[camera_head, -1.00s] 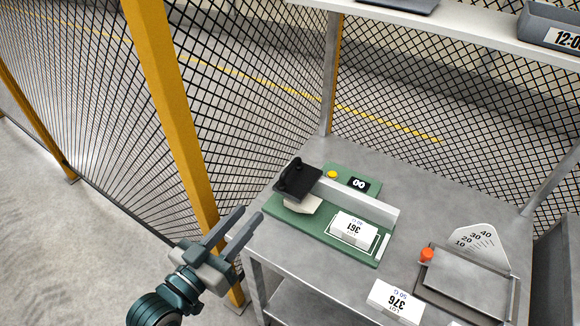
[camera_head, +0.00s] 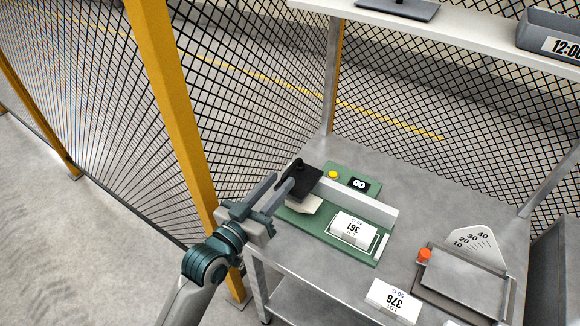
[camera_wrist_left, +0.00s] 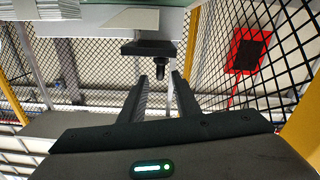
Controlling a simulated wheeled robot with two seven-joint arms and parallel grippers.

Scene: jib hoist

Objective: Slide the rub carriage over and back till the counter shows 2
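The black rub carriage (camera_head: 303,184) sits at the left end of the green rub tester (camera_head: 312,224), over a pale block. It has a small knob (camera_head: 298,163) on top. My left gripper (camera_head: 283,184) is at the carriage's left edge, fingers apart. In the left wrist view the open fingers (camera_wrist_left: 161,92) point at the dark knob (camera_wrist_left: 157,73), which shows between and just beyond the tips. I cannot tell whether they touch it. My right gripper is not in view.
A card marked 376 (camera_head: 393,301) and a dial device with an orange knob (camera_head: 424,255) stand right on the bench. A yellow post (camera_head: 172,110) and mesh fence rise at left.

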